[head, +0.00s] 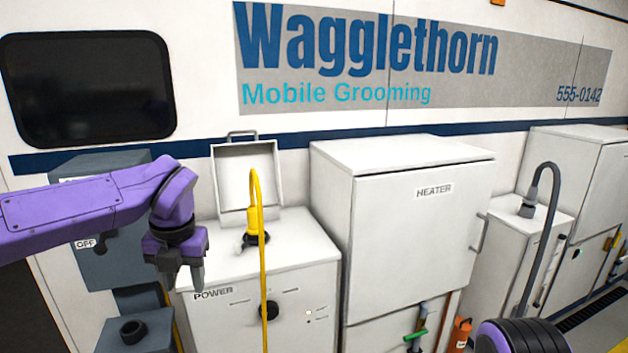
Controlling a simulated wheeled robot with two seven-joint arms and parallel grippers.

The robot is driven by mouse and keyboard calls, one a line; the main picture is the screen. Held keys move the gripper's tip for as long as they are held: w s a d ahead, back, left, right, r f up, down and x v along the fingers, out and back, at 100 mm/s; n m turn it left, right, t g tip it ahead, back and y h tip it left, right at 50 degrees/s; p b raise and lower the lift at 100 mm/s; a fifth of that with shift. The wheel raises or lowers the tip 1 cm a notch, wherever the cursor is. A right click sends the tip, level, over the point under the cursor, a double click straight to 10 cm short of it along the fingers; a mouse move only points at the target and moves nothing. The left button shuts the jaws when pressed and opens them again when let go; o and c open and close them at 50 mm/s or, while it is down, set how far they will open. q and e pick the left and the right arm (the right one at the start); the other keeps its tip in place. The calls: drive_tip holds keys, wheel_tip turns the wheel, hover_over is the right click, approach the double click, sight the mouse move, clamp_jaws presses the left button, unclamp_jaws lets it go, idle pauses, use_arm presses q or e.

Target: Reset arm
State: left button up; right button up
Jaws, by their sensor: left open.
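My left arm comes in from the left, and its gripper (181,276) points down with its jaws open. Nothing shows between the fingers. In the picture it is just left of the white power cabinet (280,275) and in front of the grey box marked OFF (115,270). I cannot tell whether it touches either. A yellow plug and cable (254,215) sit at a socket on top of the power cabinet, under a raised lid (230,160). A purple and black part of my right arm shows at the bottom right, but its gripper is out of view.
The white heater cabinet (400,240) stands right of the power cabinet. A grey hose (550,220) rises from a lower cabinet further right. Green-handled and orange items (460,335) are low by the heater. The van wall with a dark window (88,85) is behind.

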use_arm(q)
drive_tip(key=w+a+f+m+t+y, duration=0.35)
drive_tip(key=a+f+m+y, duration=0.2)
drive_tip(key=f, duration=0.35)
drive_tip(key=s+d+f+m+t+b, duration=0.1)
drive_tip(key=s+f+m+t, duration=0.2)
drive_tip(key=f+m, duration=1.1)
drive_tip(key=s+d+f+m+h+b, duration=0.1)
drive_tip(key=s+f+m+h, duration=0.3)
drive_tip(key=s+f, duration=0.8)
drive_tip(key=s+a+f+m+g, duration=0.1)
drive_tip(key=s+f+m+g, duration=0.1)
drive_tip(key=s+f, duration=0.3)
drive_tip(key=s+a+f+m+g+b, duration=0.1)
drive_tip(key=s+f, duration=0.5)
drive_tip(key=s, duration=0.8)
drive_tip(key=a+m+g, duration=0.1)
drive_tip(key=m+g, duration=0.1)
drive_tip(key=m, duration=0.1)
drive_tip(key=shift+s+f+m+y, duration=0.2)
drive_tip(key=shift+f+m+y, duration=0.1)
drive_tip(key=shift+m+y, duration=0.05)
use_arm(e)
drive_tip(key=f, duration=0.3)
drive_tip(key=shift+w+f, duration=0.1)
drive_tip(key=shift+w, duration=0.2)
use_arm(q)
drive_tip(key=shift+w, duration=0.1)
